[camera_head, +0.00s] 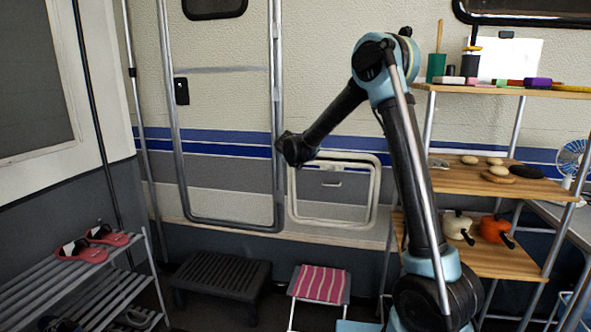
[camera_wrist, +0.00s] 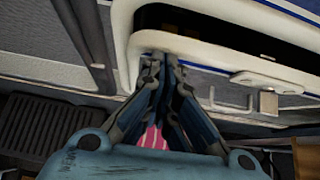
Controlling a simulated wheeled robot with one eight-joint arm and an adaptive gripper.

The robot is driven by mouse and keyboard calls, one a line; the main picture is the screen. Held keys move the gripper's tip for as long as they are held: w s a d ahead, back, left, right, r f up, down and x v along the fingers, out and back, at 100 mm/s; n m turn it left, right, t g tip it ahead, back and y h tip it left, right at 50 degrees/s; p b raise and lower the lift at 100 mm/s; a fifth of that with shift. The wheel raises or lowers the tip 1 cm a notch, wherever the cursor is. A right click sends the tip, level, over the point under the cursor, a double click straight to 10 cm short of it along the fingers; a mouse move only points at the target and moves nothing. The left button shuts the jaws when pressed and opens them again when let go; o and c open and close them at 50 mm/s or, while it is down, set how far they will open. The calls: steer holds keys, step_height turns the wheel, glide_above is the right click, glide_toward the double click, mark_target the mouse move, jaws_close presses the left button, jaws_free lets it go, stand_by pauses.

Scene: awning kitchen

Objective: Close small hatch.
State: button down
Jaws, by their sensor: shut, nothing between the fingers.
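My gripper (camera_head: 290,150) is at the hatch's upper left corner in the head view. In the wrist view, its fingers (camera_wrist: 160,62) are together and empty, close against the white rim; I cannot tell whether they touch.
A dark step stool (camera_head: 222,278) and a small stool with a pink striped cloth (camera_head: 320,283) stand below. A wooden shelf (camera_head: 480,178) with pots and other items is at the right. A shoe rack (camera_head: 75,285) is at the left.

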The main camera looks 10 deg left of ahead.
stand_by(0.3)
steer(key=w, duration=0.3)
steer(key=shift+w+r, duration=0.2)
steer(key=shift+r, duration=0.2)
